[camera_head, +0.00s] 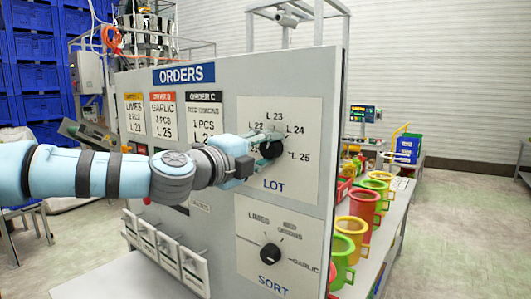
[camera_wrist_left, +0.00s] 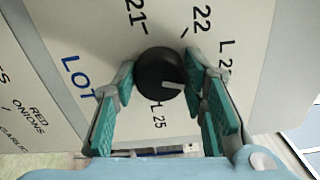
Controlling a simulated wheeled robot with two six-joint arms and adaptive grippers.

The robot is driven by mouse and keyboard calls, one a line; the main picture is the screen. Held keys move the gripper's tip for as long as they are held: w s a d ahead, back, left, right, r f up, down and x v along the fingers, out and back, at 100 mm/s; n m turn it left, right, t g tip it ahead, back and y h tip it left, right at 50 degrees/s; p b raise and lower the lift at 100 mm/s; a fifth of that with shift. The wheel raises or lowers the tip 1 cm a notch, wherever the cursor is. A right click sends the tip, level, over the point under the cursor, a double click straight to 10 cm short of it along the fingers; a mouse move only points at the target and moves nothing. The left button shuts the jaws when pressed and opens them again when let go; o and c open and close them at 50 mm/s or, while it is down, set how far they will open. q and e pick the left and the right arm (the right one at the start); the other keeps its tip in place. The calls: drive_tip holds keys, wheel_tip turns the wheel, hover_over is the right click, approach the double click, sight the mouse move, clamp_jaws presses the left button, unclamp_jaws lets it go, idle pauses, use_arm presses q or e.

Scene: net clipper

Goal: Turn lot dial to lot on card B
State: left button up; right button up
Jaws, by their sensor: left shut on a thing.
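The lot dial (camera_wrist_left: 158,72) is a round black knob on the panel's white LOT plate (camera_head: 258,110), which carries lot numbers up to L 25. My left gripper (camera_head: 268,150) reaches it from the left and hides most of it in the head view. In the left wrist view the left gripper (camera_wrist_left: 162,74) has its teal fingers on both sides of the knob, shut on it. The knob's pale pointer mark faces lower right there; a finger hides part of the numbers on that side. Card B (camera_head: 163,115), red-topped, reads garlic, 1 PCS, L 25. My right gripper is not in view.
Below the lot dial is the black sort dial (camera_head: 270,254) with its own labels. Card A (camera_head: 134,114) and card C (camera_head: 203,118) flank card B under the ORDERS sign (camera_head: 184,74). Coloured buckets (camera_head: 362,204) stand on the table right of the panel.

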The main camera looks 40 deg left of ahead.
use_arm(q)
drive_tip(key=m+b, duration=0.1)
drive_tip(key=m, duration=0.4)
drive_tip(key=shift+m, duration=0.3)
drive_tip(key=m, duration=0.2)
drive_tip(key=m+b, duration=0.1)
drive_tip(key=m, duration=0.2)
drive_tip(key=shift+d+f, duration=0.15)
drive_tip(key=shift+d, duration=0.05)
drive_tip(key=m, duration=0.5)
drive_tip(key=shift+m, duration=0.4)
drive_tip(key=shift+a+m+b, duration=0.1)
drive_tip(key=shift+m+b, duration=0.2)
drive_tip(key=shift+m, duration=1.6)
drive_tip(key=o, duration=1.2)
drive_tip(key=shift+c, duration=0.2)
drive_tip(key=shift+s, duration=0.1)
